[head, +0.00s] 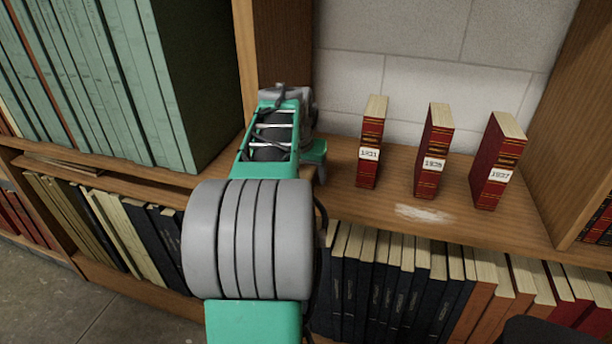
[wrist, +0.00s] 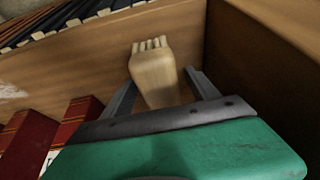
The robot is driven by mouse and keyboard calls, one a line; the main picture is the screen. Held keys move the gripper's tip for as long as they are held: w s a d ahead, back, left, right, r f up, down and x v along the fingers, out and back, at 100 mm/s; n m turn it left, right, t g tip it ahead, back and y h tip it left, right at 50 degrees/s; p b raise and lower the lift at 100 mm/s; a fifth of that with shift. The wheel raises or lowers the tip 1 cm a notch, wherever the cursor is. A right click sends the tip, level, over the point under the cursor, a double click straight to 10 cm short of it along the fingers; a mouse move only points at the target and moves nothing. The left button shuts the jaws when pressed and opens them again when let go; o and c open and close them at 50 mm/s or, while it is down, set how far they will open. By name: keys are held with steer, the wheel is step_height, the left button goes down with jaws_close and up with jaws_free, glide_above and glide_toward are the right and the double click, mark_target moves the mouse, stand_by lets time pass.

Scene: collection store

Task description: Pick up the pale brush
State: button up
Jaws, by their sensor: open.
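The pale brush (wrist: 155,72) shows in the wrist view, with a broad wooden handle and short cream bristles pointing to the top of the picture. It is on the wooden shelf board. My gripper (wrist: 159,80) is open, with one finger on each side of the brush handle. The lower end of the handle is hidden behind the gripper body. I cannot tell whether either finger touches it. In the head view my arm hides the brush and the fingers.
Several red books, labelled 1921 (head: 369,145), 1925 (head: 433,152) and 1927 (head: 496,162), stand on the shelf (head: 400,197) to the right. A pale dusty patch (head: 424,213) lies before them. A wooden upright (wrist: 265,70) stands close beside the gripper.

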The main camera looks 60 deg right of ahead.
steer(key=shift+c, duration=0.6)
steer(key=c, duration=1.3)
steer(key=shift+c, duration=0.4)
steer(key=shift+r, duration=0.5)
step_height(320, 180, up, 3)
steer(key=shift+a+r, duration=0.1)
steer(key=s+a+b, duration=0.1)
steer(key=s+a, duration=0.1)
steer(key=a, duration=1.5)
steer(key=shift+s+a+b, duration=0.25)
steer(key=shift+s+b, duration=0.1)
steer(key=shift+s, duration=0.05)
